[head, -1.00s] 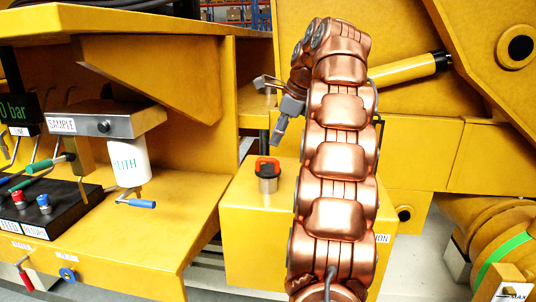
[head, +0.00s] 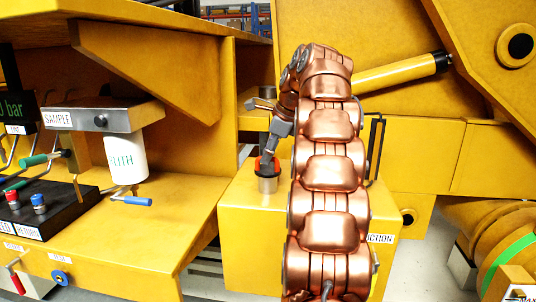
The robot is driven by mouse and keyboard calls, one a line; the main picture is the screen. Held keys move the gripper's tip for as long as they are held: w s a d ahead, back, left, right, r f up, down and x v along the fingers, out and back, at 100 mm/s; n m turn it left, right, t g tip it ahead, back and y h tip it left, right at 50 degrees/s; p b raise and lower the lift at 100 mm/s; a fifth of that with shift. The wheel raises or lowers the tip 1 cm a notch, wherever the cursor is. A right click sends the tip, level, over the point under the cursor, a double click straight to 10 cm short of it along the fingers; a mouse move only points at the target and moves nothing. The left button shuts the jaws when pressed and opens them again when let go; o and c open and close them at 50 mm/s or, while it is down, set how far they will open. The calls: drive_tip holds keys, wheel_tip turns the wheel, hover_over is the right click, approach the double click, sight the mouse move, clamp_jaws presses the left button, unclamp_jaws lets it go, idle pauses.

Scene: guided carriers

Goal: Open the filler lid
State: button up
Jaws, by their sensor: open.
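The filler is a short metal neck (head: 268,184) on top of a yellow box, with a red-and-black lid (head: 259,165) on it. The lid sits on the neck and is partly covered by my gripper. My gripper (head: 268,158) points down at the lid from above, with its tips at or just over it. It is open; whether a finger touches the lid cannot be told. My copper-coloured arm rises just to the right of the filler.
The yellow box (head: 238,235) carries a partly hidden label. To the left is a yellow bench with a sample unit (head: 104,116), a white canister (head: 126,158) and several valves. A yellow cylinder (head: 400,73) slants behind my arm.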

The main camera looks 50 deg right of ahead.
drive_tip(key=shift+f, duration=0.1)
drive_tip(key=shift+c, duration=0.2)
clamp_jaws()
idle(0.5)
